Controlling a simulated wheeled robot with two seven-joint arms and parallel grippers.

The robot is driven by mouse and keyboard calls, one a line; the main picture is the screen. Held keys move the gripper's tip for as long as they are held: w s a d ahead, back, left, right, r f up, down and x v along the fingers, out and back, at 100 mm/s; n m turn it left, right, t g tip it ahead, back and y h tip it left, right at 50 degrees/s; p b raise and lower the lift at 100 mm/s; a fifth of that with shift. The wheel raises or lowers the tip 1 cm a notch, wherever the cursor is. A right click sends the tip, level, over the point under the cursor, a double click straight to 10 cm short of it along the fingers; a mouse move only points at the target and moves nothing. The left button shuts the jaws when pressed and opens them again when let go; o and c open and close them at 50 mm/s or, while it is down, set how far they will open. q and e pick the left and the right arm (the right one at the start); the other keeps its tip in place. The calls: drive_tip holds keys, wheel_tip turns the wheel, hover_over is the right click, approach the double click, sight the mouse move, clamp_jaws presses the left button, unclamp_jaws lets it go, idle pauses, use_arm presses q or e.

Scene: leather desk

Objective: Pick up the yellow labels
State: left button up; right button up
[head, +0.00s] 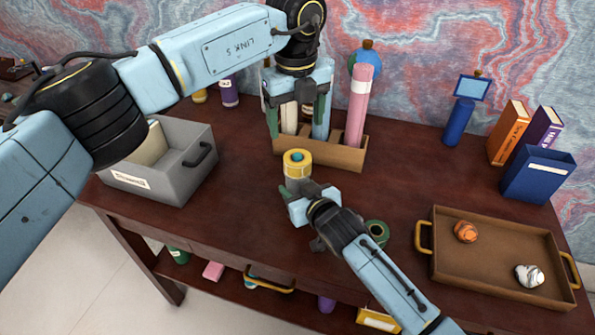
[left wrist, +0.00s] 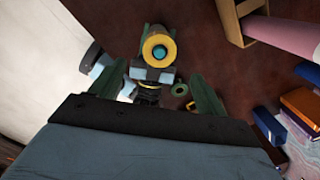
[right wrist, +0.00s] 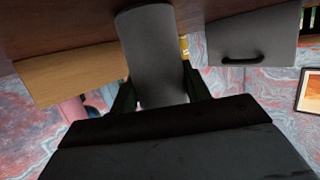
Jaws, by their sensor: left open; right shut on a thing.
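The yellow labels (head: 297,159) are a roll with a yellow top and a blue-grey core, at the middle of the desk in front of the wooden rack. My right gripper (head: 298,190) is shut on the roll from the near side. In the left wrist view the roll (left wrist: 158,36) shows end-on as a yellow ring with a teal centre. In the right wrist view a grey cylindrical side (right wrist: 150,45) stands between the fingers. Whether it touches the desk is unclear. My left gripper (head: 298,112) is open and empty, pointing down, higher up in front of the rack.
The wooden rack (head: 345,158) holds a pink tube (head: 358,108) and other upright items. A grey box (head: 160,185) stands left. A green ring (head: 377,232) lies right of my right gripper. A brown tray (head: 490,235) with two small objects is at right; books (head: 508,130) stand behind it.

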sight(297, 155)
use_arm(q)
drive_tip(key=m, duration=0.1)
drive_tip(key=s+m+t, duration=0.1)
drive_tip(key=m, duration=0.2)
drive_tip(key=shift+s+a+m+t+h, duration=0.3)
drive_tip(key=shift+s+a+m+t, duration=0.05)
drive_tip(key=shift+a+m+t, duration=0.05)
drive_tip(key=f+m, duration=0.1)
drive_tip(key=f, duration=0.2)
drive_tip(key=w+f+m+t, duration=0.1)
drive_tip(key=f+m, duration=0.1)
drive_tip(key=f, duration=0.1)
drive_tip(key=w+d+f+m+h, duration=0.1)
drive_tip(key=f, duration=0.3)
drive_tip(key=shift+f+m+t, duration=0.1)
drive_tip(key=shift+m+t, duration=0.2)
drive_tip(key=shift+t, duration=0.1)
drive_tip(key=c, duration=1.1)
wheel_tip(297, 155, up, 10)
drive_tip(key=shift+r, duration=0.1)
use_arm(e)
drive_tip(key=o, duration=1.1)
